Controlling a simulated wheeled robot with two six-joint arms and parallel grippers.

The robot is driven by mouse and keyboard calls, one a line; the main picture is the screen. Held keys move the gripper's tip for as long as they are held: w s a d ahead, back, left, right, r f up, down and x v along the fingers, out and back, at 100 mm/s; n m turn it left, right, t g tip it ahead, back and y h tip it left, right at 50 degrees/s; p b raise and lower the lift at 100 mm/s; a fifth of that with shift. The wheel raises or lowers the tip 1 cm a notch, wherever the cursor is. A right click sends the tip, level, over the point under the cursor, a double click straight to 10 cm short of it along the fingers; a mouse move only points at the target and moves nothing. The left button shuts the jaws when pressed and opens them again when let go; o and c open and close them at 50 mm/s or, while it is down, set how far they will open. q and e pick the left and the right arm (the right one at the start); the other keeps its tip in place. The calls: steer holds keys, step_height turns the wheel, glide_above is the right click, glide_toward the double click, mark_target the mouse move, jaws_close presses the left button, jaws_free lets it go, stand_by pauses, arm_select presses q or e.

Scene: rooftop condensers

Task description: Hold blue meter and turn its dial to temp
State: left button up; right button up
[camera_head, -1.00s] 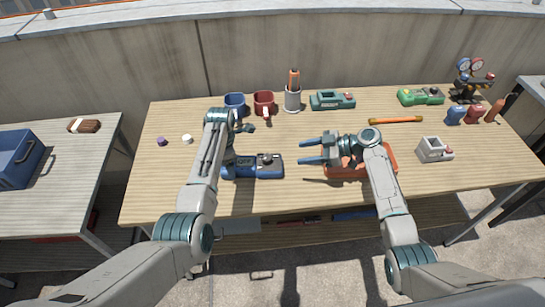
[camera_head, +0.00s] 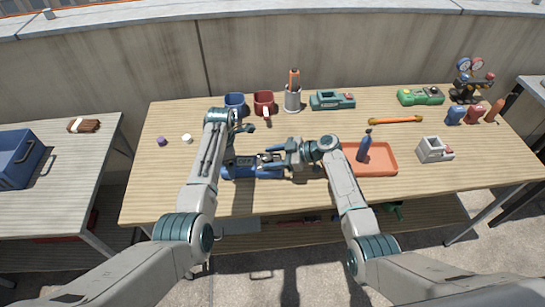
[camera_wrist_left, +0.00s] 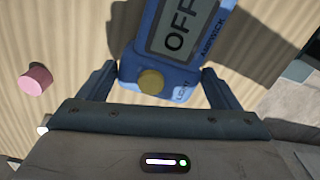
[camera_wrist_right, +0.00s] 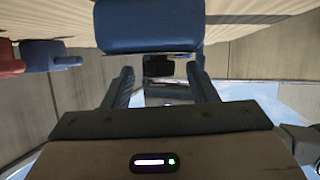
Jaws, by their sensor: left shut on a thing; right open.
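In the left wrist view the meter (camera_wrist_left: 185,45) shows a display reading OFF and a round yellow knob. My left gripper (camera_wrist_left: 158,75) is shut on its end, one finger on each side. My right gripper (camera_head: 270,160) is open at the meter's right end; its fingers partly hide the top there. In the right wrist view, a blue end of the meter (camera_wrist_right: 148,25) lies beyond the open fingers, with a dark block between them. I cannot tell whether the fingers touch the dial.
An orange tray (camera_head: 380,168) with a dark blue bottle (camera_head: 364,148) lies to the right. A grey box (camera_head: 432,150) is farther right. The table's front strip is clear.

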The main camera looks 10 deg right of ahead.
steer(key=shift+c, duration=0.2)
steer(key=c, duration=0.9)
steer(key=m+t, duration=0.1)
steer(key=m+t+h, duration=0.1)
steer(key=t, duration=0.1)
steer(key=s+m+t, duration=0.1)
steer(key=m, duration=0.1)
steer(key=shift+a+t+h, duration=0.25)
steer(key=shift+t+h, duration=0.05)
steer(key=shift+h, duration=0.1)
steer(key=shift+s+a+f+m+t+h, duration=0.1)
steer(key=shift+a+m+t+h, duration=0.05)
steer(key=shift+m+t+h, duration=1)
steer(key=shift+s+a+m+t+h, duration=0.1)
steer(key=shift+m+t+h, duration=0.75)
steer(key=shift+m+h, duration=0.5)
steer(key=o, duration=0.9)
steer(key=shift+w, duration=0.1)
